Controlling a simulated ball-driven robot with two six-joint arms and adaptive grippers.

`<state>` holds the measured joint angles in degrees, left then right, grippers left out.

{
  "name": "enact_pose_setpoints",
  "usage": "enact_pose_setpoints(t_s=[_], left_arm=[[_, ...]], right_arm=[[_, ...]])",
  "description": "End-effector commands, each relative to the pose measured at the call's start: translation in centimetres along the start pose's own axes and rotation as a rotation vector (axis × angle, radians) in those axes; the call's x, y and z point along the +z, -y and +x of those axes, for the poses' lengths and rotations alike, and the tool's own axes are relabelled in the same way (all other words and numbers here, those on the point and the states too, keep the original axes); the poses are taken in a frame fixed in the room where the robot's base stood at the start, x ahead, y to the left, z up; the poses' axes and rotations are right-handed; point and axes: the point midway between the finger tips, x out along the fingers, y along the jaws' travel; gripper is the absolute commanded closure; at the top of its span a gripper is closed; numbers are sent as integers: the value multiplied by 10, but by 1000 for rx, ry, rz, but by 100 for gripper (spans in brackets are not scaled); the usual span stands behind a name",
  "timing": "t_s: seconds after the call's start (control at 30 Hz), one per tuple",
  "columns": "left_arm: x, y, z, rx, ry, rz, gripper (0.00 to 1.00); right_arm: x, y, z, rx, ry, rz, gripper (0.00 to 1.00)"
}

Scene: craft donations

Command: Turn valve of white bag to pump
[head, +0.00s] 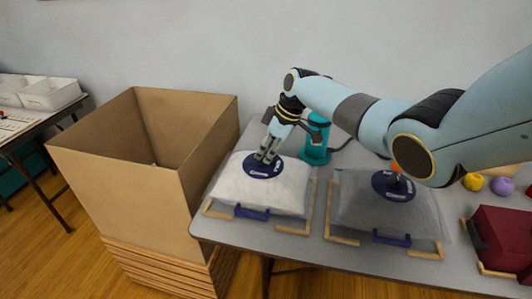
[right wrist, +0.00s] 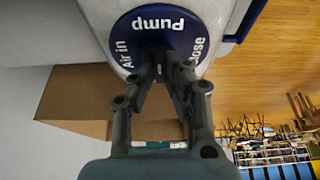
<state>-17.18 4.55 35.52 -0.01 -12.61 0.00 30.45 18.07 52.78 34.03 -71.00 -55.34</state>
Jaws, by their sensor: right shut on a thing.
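The white bag (head: 240,192) lies on the grey table, puffed up, with a round dark blue valve (head: 249,170) on top. The right wrist view shows this valve (right wrist: 150,22) close up, with the labels "Pump", "Air in" and a partly hidden "Close". My right gripper (head: 264,158) reaches down from above, its fingers shut on the middle of the valve. In the right wrist view its fingertips (right wrist: 163,62) meet at the valve's centre and hide the knob, so I cannot tell which label it points to. My left gripper is not in view.
A grey bag (head: 350,208) with its own blue valve (head: 381,185) lies to the right. A teal pump (head: 318,140) stands behind. A large open cardboard box (head: 120,185) stands left of the table. A dark red case (head: 503,238) and yarn balls (head: 473,181) are at the right.

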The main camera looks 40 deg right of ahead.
Motion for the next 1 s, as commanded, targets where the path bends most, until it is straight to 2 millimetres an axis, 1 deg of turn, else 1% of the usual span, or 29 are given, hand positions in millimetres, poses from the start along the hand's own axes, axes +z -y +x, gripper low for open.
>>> enact_pose_setpoints(t_s=[0.27,0.3,0.47,0.77,0.87,0.97,1.0], left_arm=[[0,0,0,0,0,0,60],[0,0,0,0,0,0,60],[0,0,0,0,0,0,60],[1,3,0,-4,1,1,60],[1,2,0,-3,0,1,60],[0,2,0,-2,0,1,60],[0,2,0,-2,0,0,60]], right_arm=[[1,0,0,-1,1,0,100],[1,0,0,-1,1,0,87],[0,0,0,-1,1,0,66],[0,0,-2,1,0,0,66],[0,-1,-11,2,0,-1,66],[1,-1,-27,4,-1,-2,66],[1,-1,-35,4,1,-2,66]])
